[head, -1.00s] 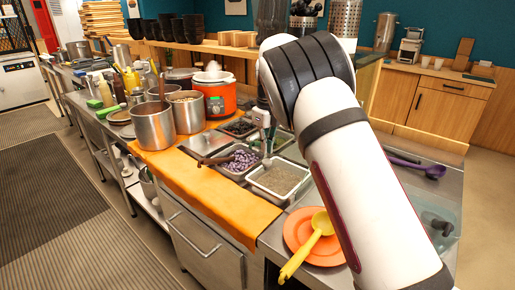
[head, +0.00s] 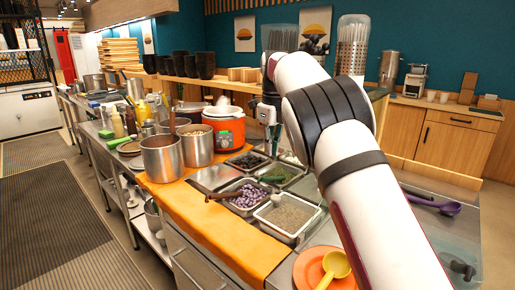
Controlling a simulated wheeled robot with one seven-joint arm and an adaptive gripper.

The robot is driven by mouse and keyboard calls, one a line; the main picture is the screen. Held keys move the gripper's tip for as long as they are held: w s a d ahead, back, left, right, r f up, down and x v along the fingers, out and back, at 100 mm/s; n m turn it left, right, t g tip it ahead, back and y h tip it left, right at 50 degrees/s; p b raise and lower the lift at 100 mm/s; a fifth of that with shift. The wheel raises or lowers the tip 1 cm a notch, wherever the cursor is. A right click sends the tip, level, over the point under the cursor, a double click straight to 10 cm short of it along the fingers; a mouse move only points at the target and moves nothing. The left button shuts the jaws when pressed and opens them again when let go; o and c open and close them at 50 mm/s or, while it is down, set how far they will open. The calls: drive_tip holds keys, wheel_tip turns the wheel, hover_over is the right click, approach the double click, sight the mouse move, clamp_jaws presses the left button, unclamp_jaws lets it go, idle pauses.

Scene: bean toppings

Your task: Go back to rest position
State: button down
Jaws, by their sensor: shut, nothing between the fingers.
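My arm (head: 345,130) reaches in from the lower right, bends at a dark ribbed joint and comes down beyond it. My gripper (head: 272,143) hangs at the far end, small and partly hidden behind the arm. It is shut with nothing in it, in front of the topping trays' far end and right of the orange pot. A tray of grey-brown topping (head: 288,216) and a tray of purple beans (head: 247,196) sit in the counter nearer to me, clear of the gripper.
Two steel pots (head: 162,158) and an orange cooker (head: 224,128) stand on the orange mat (head: 205,222). A yellow ladle (head: 335,265) lies on an orange plate (head: 308,268) at the front. A purple ladle (head: 440,204) lies at right. Utensil holders (head: 352,45) stand behind.

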drive_tip(key=s+d+r+n+t+p, duration=0.1)
drive_tip(key=s+d+r+n, duration=0.3)
drive_tip(key=s, duration=0.3)
drive_tip(key=s+d+r+n+y+p, duration=0.1)
drive_tip(key=s+d+r+n, duration=0.15)
drive_tip(key=s+r, duration=0.35)
drive_tip(key=s+d+r+n+t+p, duration=0.1)
drive_tip(key=s+d+r+n, duration=0.3)
drive_tip(key=s, duration=0.5)
drive_tip(key=s+f+n+p, duration=0.1)
drive_tip(key=s+f+n, duration=0.3)
drive_tip(key=s+n, duration=0.4)
drive_tip(key=s+f+n+t+h+p, duration=0.1)
drive_tip(key=s+f+n, duration=0.3)
drive_tip(key=s, duration=1.6)
drive_tip(key=n, duration=0.4)
drive_tip(key=shift+s+d+p, duration=0.3)
drive_tip(key=shift+s+d, duration=0.05)
drive_tip(key=shift+s, duration=0.05)
